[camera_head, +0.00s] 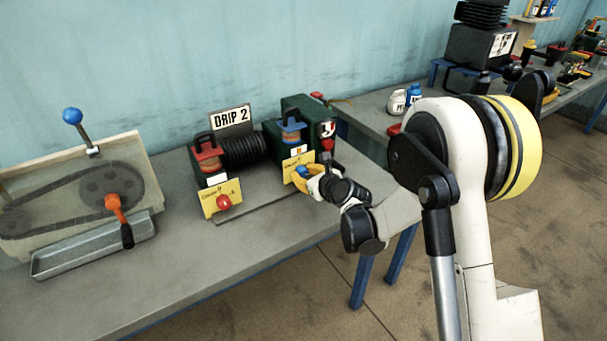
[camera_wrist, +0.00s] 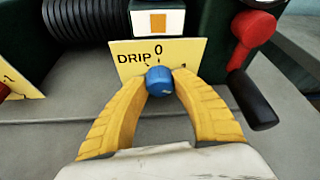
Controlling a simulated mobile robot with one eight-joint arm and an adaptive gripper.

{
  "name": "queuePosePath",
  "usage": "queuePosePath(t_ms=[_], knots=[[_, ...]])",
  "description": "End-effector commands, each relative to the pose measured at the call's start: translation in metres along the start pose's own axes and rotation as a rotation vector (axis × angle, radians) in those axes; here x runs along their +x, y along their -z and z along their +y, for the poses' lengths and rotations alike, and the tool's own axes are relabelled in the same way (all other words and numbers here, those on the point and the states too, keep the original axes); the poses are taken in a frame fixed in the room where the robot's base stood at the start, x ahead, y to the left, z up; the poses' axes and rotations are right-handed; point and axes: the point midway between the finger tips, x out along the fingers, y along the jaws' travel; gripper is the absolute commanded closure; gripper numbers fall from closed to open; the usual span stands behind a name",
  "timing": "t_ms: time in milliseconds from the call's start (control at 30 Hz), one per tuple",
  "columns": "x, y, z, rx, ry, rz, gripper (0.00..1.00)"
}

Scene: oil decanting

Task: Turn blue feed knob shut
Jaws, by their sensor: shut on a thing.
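The blue feed knob (camera_wrist: 160,81) sits in front of a yellow plate (camera_wrist: 190,52) marked DRIP and 0. My gripper (camera_wrist: 160,90) is shut on the knob, with a yellow finger on each side of it. In the head view the blue knob (camera_head: 303,172) shows at the front of the right-hand unit, with my gripper (camera_head: 308,178) at it. The knob's pointer direction cannot be made out.
A red lever with a black handle (camera_wrist: 252,80) stands close to the right of the plate. A red knob (camera_head: 223,202) on a second yellow plate is to the left, below the DRIP 2 sign (camera_head: 231,118). The bench front (camera_head: 270,235) is clear.

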Motion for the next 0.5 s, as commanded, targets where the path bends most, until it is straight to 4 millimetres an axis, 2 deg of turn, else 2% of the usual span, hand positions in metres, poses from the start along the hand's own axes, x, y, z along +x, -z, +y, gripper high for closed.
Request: queuePosePath(t_ms=[200,500], knots=[[0.0003,-0.0001,0.0011,-0.12,0.048,0.0,0.99],[0.0004,-0.0001,0.0008,-0.2,0.082,0.0,0.99]])
